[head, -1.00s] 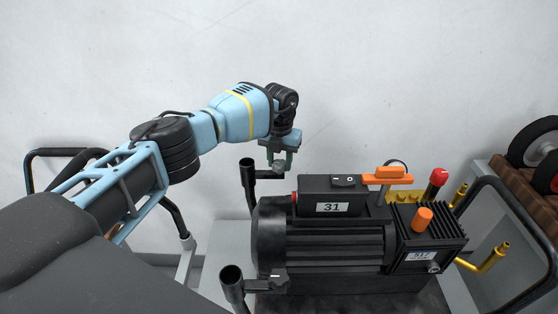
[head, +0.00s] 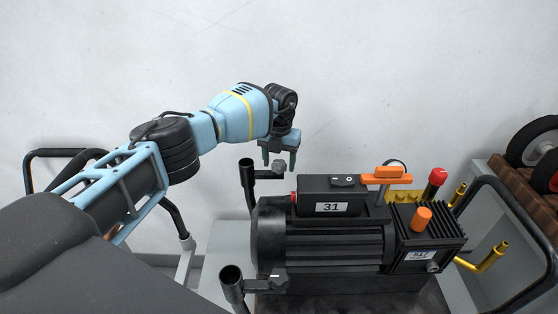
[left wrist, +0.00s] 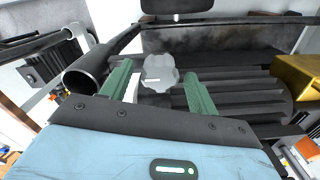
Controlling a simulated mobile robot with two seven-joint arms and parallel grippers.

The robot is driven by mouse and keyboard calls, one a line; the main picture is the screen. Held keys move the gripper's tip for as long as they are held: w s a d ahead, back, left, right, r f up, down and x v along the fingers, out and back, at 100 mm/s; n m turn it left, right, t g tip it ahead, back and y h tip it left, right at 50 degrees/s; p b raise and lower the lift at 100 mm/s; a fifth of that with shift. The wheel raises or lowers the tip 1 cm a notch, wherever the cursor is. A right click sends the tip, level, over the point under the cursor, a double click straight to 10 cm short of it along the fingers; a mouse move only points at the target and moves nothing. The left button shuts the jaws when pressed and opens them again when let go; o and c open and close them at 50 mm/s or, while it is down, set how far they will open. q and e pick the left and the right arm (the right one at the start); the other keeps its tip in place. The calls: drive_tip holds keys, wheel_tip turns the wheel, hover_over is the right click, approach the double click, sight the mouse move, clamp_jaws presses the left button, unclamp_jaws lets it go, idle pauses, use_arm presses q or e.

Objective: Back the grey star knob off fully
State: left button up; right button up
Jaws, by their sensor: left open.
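A grey star knob (head: 278,166) sits at the end of a short arm on the rear dark upright tube (head: 248,185), behind the black pump (head: 320,245). My left gripper (head: 279,160) points down with its green fingers apart, one on each side of this knob. In the left wrist view the lobed grey knob (left wrist: 160,73) lies between the two open fingers (left wrist: 158,82), with a gap showing on each side. Its threads and seat are hidden. My right gripper is not in view.
The pump carries an orange handle (head: 387,175), an orange cap (head: 422,218) and a red-topped post (head: 437,178). A brass pipe (head: 488,259) and a black cart rail (head: 520,225) stand to the right. The wall space above is clear.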

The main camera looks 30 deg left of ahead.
sight(279, 163)
use_arm(q)
drive_tip(key=shift+r, duration=3.9)
drive_tip(key=shift+f, duration=0.1)
